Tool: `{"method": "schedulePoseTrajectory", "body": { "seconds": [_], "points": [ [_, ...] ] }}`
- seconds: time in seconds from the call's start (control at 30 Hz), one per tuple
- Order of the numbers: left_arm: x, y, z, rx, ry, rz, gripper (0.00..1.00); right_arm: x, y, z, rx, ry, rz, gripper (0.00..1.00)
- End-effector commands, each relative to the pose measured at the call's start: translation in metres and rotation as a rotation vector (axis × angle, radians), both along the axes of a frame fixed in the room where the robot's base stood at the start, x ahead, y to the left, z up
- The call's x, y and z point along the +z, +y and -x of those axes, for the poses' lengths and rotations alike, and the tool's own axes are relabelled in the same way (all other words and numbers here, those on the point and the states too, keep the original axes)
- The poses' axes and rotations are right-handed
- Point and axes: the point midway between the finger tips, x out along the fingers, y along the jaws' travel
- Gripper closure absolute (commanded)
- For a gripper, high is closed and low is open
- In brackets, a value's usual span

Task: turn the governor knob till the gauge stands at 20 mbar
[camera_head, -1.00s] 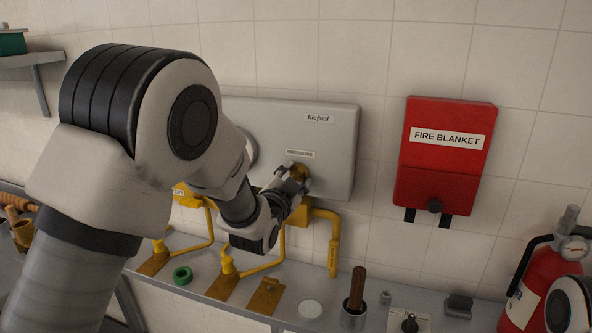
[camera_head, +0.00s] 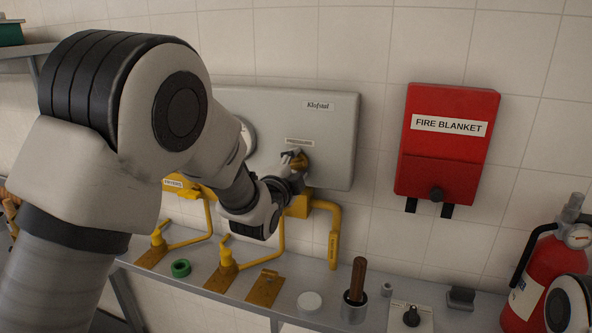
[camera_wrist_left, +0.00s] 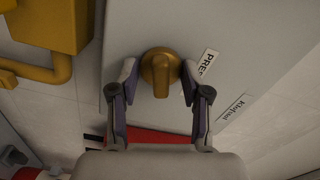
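The brass governor knob (camera_head: 300,161) is on the front of a grey box (camera_head: 335,130) on the wall. It also shows in the left wrist view (camera_wrist_left: 160,72), its raised grip pointing down the picture. My left gripper (camera_wrist_left: 160,75) is open, one finger on each side of the knob, with narrow gaps to the fingertips. In the head view the left gripper (camera_head: 291,162) is at the knob, partly covering it. The gauge (camera_head: 247,137) is mostly hidden behind my left arm; its needle cannot be read. My right gripper is out of view.
Yellow gas pipes (camera_head: 334,230) run under the box to the shelf (camera_head: 215,288). The shelf holds a green ring (camera_head: 180,268), a white disc (camera_head: 310,302) and a pot with a brown handle (camera_head: 356,280). A red fire blanket case (camera_head: 447,150) and extinguisher (camera_head: 540,275) are at the right.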

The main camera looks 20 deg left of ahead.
Motion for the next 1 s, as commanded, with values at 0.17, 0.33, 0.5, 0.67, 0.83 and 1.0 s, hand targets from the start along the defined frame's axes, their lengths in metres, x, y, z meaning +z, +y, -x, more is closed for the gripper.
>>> {"method": "schedulePoseTrajectory", "body": {
  "seconds": [0.17, 0.33, 0.5, 0.67, 0.83, 1.0],
  "points": [
    [0.000, 0.000, 0.000, 0.001, 0.001, 0.002, 0.54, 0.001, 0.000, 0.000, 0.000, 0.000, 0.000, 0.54],
    [-0.001, 0.000, 0.009, 0.000, 0.000, 0.001, 0.54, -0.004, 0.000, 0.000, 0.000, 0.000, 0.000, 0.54],
    [-0.003, 0.001, 0.039, 0.000, 0.000, 0.002, 0.54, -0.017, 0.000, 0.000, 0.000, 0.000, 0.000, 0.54],
    [-0.002, 0.002, 0.064, 0.000, 0.001, 0.001, 0.54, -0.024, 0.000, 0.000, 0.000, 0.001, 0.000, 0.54],
    [0.000, 0.002, 0.071, 0.000, 0.000, 0.003, 0.54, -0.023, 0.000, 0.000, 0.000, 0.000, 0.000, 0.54],
    [-0.002, 0.003, 0.070, 0.000, 0.006, 0.007, 0.54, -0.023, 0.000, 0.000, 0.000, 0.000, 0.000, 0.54]
  ]
}}
